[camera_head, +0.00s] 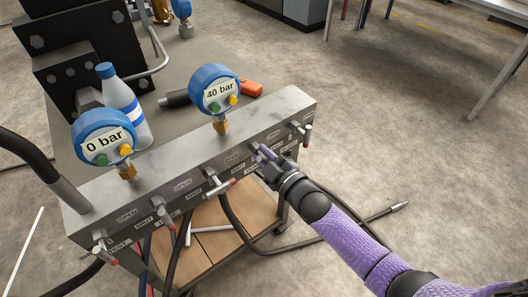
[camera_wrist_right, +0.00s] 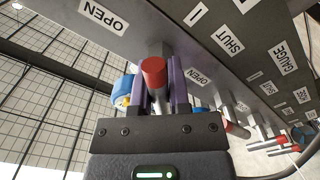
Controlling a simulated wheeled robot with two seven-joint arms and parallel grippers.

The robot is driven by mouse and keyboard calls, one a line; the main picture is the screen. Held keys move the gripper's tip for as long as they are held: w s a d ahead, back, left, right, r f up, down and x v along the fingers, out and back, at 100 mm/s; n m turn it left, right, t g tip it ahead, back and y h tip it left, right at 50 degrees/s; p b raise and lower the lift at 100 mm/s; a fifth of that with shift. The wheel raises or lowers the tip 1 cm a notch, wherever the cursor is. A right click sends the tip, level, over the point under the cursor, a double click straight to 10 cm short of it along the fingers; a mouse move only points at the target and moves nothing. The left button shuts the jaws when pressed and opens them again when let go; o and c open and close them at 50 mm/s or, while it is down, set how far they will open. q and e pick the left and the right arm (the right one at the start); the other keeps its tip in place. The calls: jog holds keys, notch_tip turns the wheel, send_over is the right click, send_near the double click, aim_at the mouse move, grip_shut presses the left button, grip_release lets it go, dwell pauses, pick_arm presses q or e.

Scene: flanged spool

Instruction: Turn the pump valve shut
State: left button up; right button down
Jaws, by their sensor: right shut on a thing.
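A grey steel manifold (camera_head: 190,160) carries a row of small lever valves with red-tipped handles and OPEN and SHUT labels. My right gripper (camera_head: 266,153) is at the second valve from the right end, its purple fingers closed around the handle. In the right wrist view my gripper (camera_wrist_right: 162,90) has the red-tipped valve handle (camera_wrist_right: 154,72) between its fingers, beside an OPEN label. A label reading GAUGE shows at the right there; I cannot read a pump label. Much of the held handle is hidden in the head view. My left gripper is not in view.
Other valve handles stick out nearby: one at the right end (camera_head: 305,133), one at the middle (camera_head: 218,187). A 0 bar gauge (camera_head: 102,137) and a 40 bar gauge (camera_head: 214,89) stand on the manifold. A white-and-blue bottle (camera_head: 127,106) stands behind. Hoses hang below.

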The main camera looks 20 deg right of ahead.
jog(key=m, duration=0.3)
jog(key=shift+p, duration=0.3)
jog(key=shift+m, duration=0.8)
jog(key=m, duration=0.2)
jog(key=shift+m, duration=0.4)
jog(key=m, duration=0.2)
jog(key=shift+m+p, duration=0.3)
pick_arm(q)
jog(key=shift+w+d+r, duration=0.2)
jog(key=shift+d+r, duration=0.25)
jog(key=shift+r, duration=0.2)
pick_arm(e)
jog(key=shift+m, duration=0.6)
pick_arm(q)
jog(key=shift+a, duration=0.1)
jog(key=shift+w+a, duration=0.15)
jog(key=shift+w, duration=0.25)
